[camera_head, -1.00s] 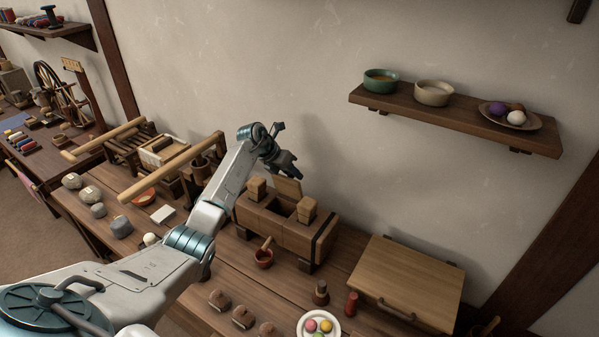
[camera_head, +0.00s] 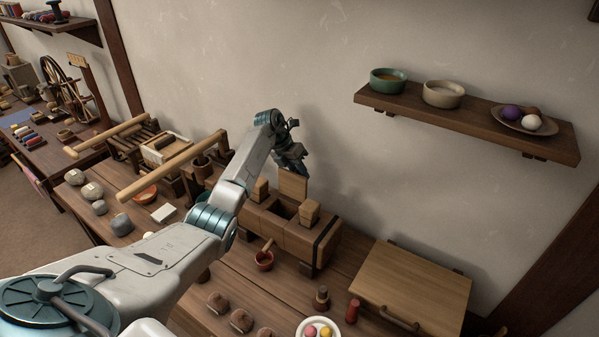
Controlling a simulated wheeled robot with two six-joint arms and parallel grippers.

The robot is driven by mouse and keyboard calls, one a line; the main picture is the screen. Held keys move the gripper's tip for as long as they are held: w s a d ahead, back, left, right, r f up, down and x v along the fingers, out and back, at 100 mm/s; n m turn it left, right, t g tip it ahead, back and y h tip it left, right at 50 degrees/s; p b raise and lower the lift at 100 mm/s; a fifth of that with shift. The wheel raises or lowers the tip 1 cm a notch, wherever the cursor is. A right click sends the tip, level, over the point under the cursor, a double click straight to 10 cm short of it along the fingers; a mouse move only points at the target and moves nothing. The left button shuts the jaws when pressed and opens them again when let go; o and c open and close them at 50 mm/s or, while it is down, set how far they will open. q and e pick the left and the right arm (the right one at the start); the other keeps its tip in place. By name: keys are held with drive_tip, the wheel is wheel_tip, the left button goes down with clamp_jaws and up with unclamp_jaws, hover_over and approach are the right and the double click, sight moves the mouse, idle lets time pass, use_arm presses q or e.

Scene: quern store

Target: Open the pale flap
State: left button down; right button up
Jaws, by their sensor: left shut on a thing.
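The pale flap (camera_head: 293,185) stands raised, close to upright, at the back edge of the wooden box (camera_head: 277,224). A dark opening shows in the box top in front of the flap, between two wooden blocks. My left gripper (camera_head: 298,169) is shut at the flap's upper edge, with its fingers partly hidden from this angle. My left arm reaches in from the left, in front of the box's left end. My right gripper is out of view.
A lidded wooden chest (camera_head: 411,287) stands to the right. A wall shelf (camera_head: 468,122) with bowls hangs above right. A timber frame (camera_head: 176,165) stands left of the arm.

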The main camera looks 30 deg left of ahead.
use_arm(q)
drive_tip(key=c, duration=1.2)
unclamp_jaws()
drive_tip(key=shift+s+f, duration=0.2)
drive_tip(key=shift+f, duration=0.15)
drive_tip(key=shift+w+r, duration=0.1)
drive_tip(key=shift+a+r, duration=0.1)
drive_tip(key=shift+r, duration=0.15)
drive_tip(key=b+v, duration=0.3)
drive_tip(key=v, duration=0.7)
drive_tip(key=shift+b, duration=0.3)
drive_tip(key=shift+a, duration=0.1)
